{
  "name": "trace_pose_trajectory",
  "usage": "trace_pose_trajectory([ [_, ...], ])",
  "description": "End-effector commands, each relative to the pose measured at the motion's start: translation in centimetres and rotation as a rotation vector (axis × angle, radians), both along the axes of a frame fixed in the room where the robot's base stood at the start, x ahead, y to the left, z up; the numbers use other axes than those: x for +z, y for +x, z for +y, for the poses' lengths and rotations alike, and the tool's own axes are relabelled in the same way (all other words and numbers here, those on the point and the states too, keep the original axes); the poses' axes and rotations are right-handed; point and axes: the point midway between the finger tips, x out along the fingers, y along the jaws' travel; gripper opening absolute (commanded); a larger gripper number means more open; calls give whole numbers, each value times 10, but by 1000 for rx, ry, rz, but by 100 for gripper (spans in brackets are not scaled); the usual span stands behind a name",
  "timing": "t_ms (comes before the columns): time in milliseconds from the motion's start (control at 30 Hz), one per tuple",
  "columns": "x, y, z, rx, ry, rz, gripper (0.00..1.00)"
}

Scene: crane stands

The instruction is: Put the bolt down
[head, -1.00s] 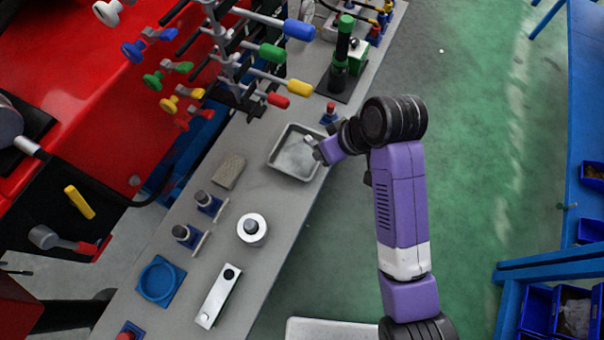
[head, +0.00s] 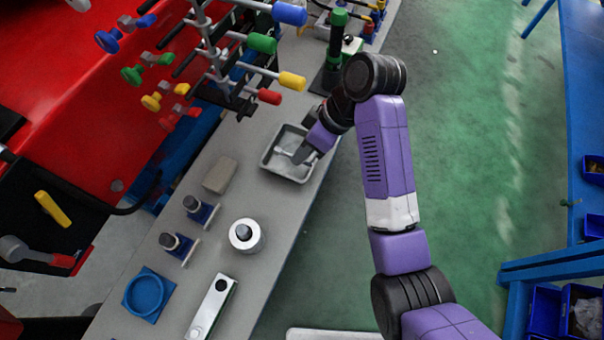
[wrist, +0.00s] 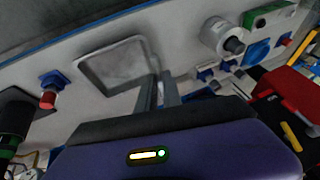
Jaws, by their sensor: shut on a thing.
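The bolt (head: 284,150) shows in the head view as a small pale piece at my gripper's fingertips, over the grey tray. My gripper (head: 298,155) is shut on it and points down over the tray's right part. The shallow grey tray (head: 280,166) lies on the long grey bench. I cannot tell whether the bolt touches the tray floor. In the wrist view, my fingers (wrist: 160,82) are close together beside the tray (wrist: 112,66), and the bolt cannot be made out.
A green post (head: 334,48) stands behind the tray. Handles with coloured grips (head: 292,81) reach over the bench at the upper left. A beige block (head: 220,175), a white cylinder (head: 246,235) and a blue ring holder (head: 147,294) are nearer. Green floor is clear at right.

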Motion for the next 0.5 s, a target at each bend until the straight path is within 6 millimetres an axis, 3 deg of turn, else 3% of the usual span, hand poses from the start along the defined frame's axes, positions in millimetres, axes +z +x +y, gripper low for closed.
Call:
trace_pose_trajectory([
  [200, -38, 0, 0, -2, 1, 1, 0],
  [500, -67, -1, -1, -2, -1, 1, 0],
])
